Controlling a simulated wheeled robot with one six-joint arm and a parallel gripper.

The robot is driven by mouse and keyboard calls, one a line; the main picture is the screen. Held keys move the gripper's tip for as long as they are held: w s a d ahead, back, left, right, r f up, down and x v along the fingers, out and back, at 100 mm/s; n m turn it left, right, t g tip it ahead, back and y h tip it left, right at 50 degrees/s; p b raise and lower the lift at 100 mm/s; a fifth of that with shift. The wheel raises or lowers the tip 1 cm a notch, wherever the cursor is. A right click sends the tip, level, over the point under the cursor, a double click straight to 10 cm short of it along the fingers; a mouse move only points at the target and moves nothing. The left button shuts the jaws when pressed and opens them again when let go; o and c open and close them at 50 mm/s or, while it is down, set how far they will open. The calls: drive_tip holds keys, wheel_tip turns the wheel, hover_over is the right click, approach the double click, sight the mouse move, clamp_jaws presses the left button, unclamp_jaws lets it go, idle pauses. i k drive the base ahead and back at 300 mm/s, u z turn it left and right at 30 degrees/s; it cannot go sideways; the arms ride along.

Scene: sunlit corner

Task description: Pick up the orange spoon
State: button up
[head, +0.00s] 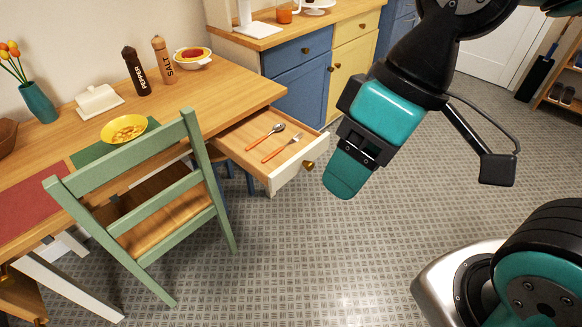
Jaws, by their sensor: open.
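The orange spoon (257,139) lies in an open drawer (285,177) of the wooden table, its grey bowl pointing up and right. A fork with an orange handle (272,154) lies beside it, nearer the drawer's front and roughly parallel. My gripper (348,176) is to the right of the drawer, apart from it and from the spoon, with its teal fingertip pointing down. It is open, and nothing shows in it. One finger mostly hides the other.
A green chair (150,168) stands left of the drawer. Blue and yellow cabinets (302,86) stand behind the drawer. The floor in front is clear.

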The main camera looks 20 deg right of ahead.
sight(278, 127)
drive_tip(key=z, duration=0.25)
drive_tip(key=i, duration=1.25)
drive_tip(key=u, duration=0.65)
